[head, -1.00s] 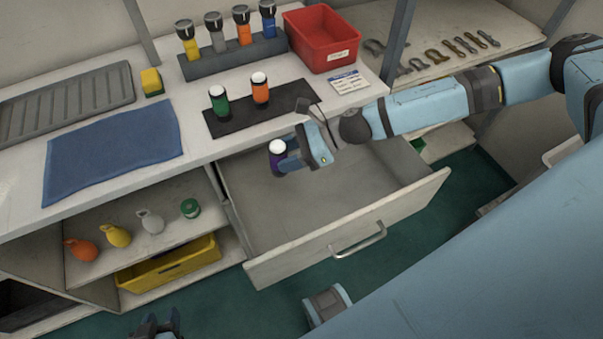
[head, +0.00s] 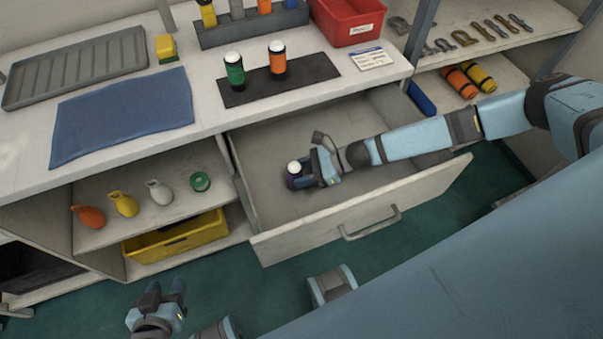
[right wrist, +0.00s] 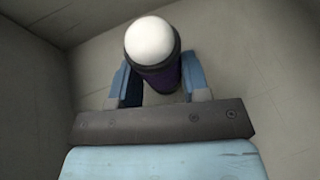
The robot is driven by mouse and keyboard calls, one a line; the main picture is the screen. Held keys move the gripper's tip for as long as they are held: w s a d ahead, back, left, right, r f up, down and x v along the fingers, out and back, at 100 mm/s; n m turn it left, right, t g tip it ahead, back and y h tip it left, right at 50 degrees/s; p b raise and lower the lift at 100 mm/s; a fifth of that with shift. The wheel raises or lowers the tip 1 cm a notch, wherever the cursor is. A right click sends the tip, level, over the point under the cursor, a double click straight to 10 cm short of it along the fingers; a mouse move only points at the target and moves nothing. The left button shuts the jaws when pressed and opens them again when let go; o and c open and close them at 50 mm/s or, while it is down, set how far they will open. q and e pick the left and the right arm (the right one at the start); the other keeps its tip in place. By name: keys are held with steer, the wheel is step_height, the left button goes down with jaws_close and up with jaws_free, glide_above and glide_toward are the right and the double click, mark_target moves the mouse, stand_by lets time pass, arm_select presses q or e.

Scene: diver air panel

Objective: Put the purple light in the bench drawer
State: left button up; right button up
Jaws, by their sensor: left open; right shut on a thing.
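The purple light (head: 296,176), with a white domed top, is held upright in my right gripper (head: 308,172). It is down inside the open bench drawer (head: 370,210), near the drawer's middle. In the right wrist view, the purple light (right wrist: 158,72) sits between the two blue fingers, with drawer walls around it. I cannot tell whether its base touches the drawer floor. My left gripper (head: 155,315) is open and empty, low at the bottom of the head view, in front of the bench.
A green light (head: 235,72) and an orange light (head: 277,60) stand on the dark mat (head: 310,72). A red bin (head: 348,20) is behind. A yellow crate (head: 175,238) and several small flasks sit in the left shelves. The drawer around my right gripper is bare.

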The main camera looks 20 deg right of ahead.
steer(key=shift+f, duration=0.35)
steer(key=o, duration=1)
steer(key=shift+r, duration=0.1)
steer(key=shift+r, duration=0.15)
steer(key=shift+d+r, duration=0.15)
steer(key=v, duration=1.1)
steer(key=shift+s+d, duration=0.15)
steer(key=shift+d, duration=0.2)
